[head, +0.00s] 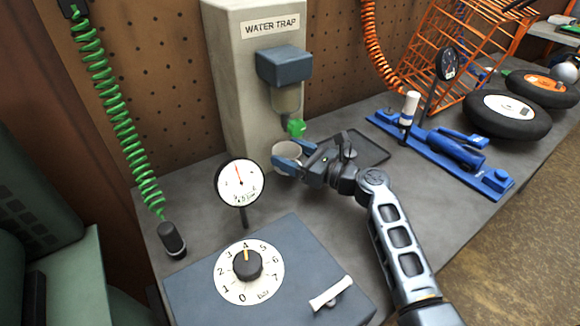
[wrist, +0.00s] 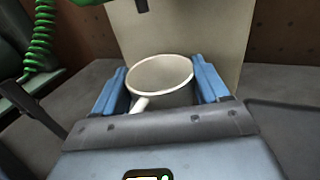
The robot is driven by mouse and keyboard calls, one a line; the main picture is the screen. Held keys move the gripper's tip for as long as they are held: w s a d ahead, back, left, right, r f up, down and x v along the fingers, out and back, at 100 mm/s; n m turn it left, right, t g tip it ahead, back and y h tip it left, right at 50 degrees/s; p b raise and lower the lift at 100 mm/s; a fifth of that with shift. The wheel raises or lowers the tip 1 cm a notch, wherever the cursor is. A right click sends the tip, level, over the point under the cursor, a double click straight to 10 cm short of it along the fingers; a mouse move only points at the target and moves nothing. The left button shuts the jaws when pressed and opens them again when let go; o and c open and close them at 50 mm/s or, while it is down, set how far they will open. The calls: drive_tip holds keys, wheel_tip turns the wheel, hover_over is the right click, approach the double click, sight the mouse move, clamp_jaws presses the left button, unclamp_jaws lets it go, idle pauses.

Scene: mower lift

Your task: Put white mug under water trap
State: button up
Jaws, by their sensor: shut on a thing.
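The white mug (head: 287,149) is at the foot of the water trap pillar in the head view. It also shows between the blue fingers in the wrist view (wrist: 160,75), upright, with its handle toward the lower left. My gripper (head: 288,160) is shut on the mug. The water trap (head: 285,68) has a blue-grey head and a cloudy bowl on the pillar, with a green drain valve (head: 296,127) at its bottom. In the head view the mug is just left of and below this valve. I cannot tell whether the mug touches the bench.
A dark shallow tray (head: 372,151) lies right of my gripper. A gauge (head: 240,183) and a dial box (head: 188,290) stand at the front left. A blue jack (head: 450,152), wheels (head: 506,115) and an orange rack (head: 440,50) are at the right. A green hose (head: 112,110) hangs left.

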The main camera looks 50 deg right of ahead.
drive_tip(key=shift+w+a+f, duration=0.1)
drive_tip(key=shift+f, duration=1.95)
drive_tip(key=shift+f+b, duration=0.15)
drive_tip(key=shift+b, duration=0.2)
drive_tip(key=o, duration=1.1)
drive_tip(key=shift+r, duration=0.25)
drive_tip(key=s+p, duration=0.1)
drive_tip(key=s, duration=0.3)
drive_tip(key=s+d+p, duration=0.1)
drive_tip(key=s, duration=0.3)
drive_tip(key=s+p, duration=0.1)
drive_tip(key=s, duration=0.3)
drive_tip(key=shift+d+f, duration=0.1)
drive_tip(key=shift+d, duration=0.1)
